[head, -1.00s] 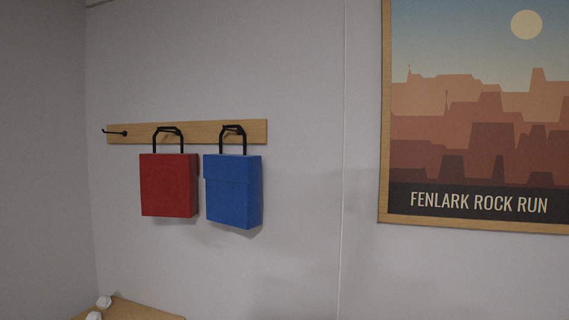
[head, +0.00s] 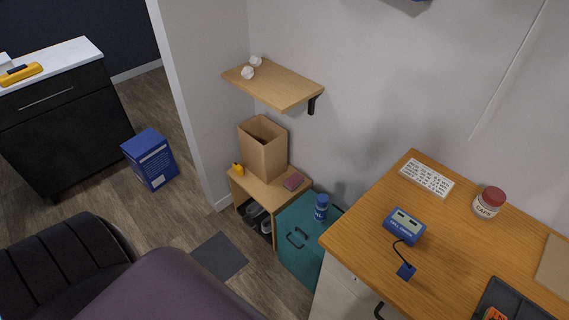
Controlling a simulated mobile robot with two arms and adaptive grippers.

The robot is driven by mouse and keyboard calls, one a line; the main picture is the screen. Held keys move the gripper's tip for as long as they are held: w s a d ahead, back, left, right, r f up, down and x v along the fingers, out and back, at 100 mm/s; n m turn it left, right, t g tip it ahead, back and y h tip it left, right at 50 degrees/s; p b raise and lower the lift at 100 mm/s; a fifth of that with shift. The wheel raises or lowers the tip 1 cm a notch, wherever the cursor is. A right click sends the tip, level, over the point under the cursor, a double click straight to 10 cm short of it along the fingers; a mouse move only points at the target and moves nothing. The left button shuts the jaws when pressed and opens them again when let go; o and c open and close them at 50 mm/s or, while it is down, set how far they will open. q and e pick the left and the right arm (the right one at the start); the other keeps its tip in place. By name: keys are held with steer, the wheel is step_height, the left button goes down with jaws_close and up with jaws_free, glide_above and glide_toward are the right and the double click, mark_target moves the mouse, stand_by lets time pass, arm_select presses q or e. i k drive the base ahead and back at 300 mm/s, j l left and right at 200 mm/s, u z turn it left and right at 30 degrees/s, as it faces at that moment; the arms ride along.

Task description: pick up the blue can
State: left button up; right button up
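A small blue can (head: 321,207) with pale lettering stands upright in the head view. It is on top of a teal box (head: 296,256) with a black handle, between a low wooden shelf unit and the wooden desk. Neither of my grippers is in view.
The low wooden unit (head: 235,187) holds an open cardboard box (head: 263,148). A wall shelf (head: 281,88) hangs above. Dark purple upholstered furniture (head: 170,287) fills the lower left.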

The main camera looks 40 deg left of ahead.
mark_target(322, 199)
steer(key=u, duration=0.75)
steer(key=j, duration=0.4)
steer(key=j+z, duration=0.85)
steer(key=j, duration=0.15)
